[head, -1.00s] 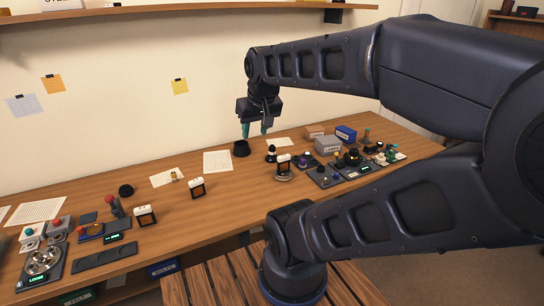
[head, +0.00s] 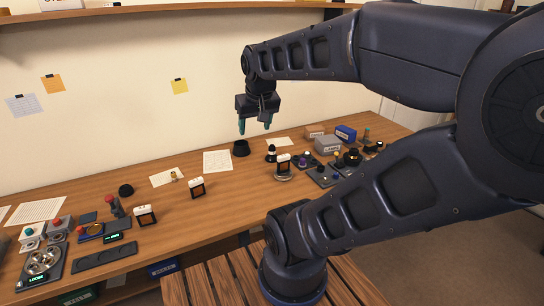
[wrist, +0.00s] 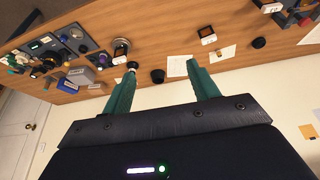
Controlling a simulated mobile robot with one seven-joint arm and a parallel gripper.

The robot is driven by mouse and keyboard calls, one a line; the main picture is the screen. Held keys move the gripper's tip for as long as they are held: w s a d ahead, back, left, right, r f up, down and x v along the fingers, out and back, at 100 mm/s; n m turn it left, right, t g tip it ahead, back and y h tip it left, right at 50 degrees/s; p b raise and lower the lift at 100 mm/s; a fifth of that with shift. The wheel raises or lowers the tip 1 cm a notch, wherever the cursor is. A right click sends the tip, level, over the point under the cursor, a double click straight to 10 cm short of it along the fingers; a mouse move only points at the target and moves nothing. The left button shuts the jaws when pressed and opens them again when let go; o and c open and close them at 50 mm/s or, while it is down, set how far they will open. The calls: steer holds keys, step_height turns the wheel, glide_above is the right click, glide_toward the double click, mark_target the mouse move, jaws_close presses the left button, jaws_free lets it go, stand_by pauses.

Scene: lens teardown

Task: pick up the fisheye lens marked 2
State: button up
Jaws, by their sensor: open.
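My gripper (head: 254,124) is open and empty, fingers pointing down, in the air above the back of the bench. In the wrist view my gripper (wrist: 160,70) has its two teal fingers wide apart. A small black piece with a pale dome (head: 271,153) stands on the bench, right of and below the fingers; it also shows beside the left finger in the wrist view (wrist: 132,66). It may be the fisheye lens, but I cannot read a 2 on it. A black cylinder (head: 241,148) stands under the gripper, also seen in the wrist view (wrist: 158,76).
A white-topped frame on a round base (head: 284,165) stands near the domed piece. Dark trays with parts (head: 322,176), a grey box (head: 327,145) and a blue box (head: 346,133) crowd the right. Another frame (head: 197,188) stands left. The front middle wood is clear.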

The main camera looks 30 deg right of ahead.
steer(key=w+d+f+m+h, duration=0.1)
steer(key=w+d+m, duration=0.15)
steer(key=w, duration=0.35)
steer(key=w+d+f+m+h, duration=0.1)
steer(key=w+d, duration=0.2)
steer(key=w, duration=0.3)
steer(key=m+g, duration=0.2)
steer(key=m, duration=0.4)
glide_above(272, 145)
steer(key=s+a, duration=0.2)
steer(key=a, duration=0.1)
step_height(272, 145, down, 24)
steer(key=shift+n+h, duration=0.25)
steer(key=shift+h, duration=0.15)
steer(key=x, duration=0.5)
steer(key=shift+w+d+f, duration=0.2)
steer(key=shift+x, duration=2.7)
steer(key=shift+s+d, duration=0.1)
steer(key=shift+d, duration=0.05)
steer(key=c, duration=1.2)
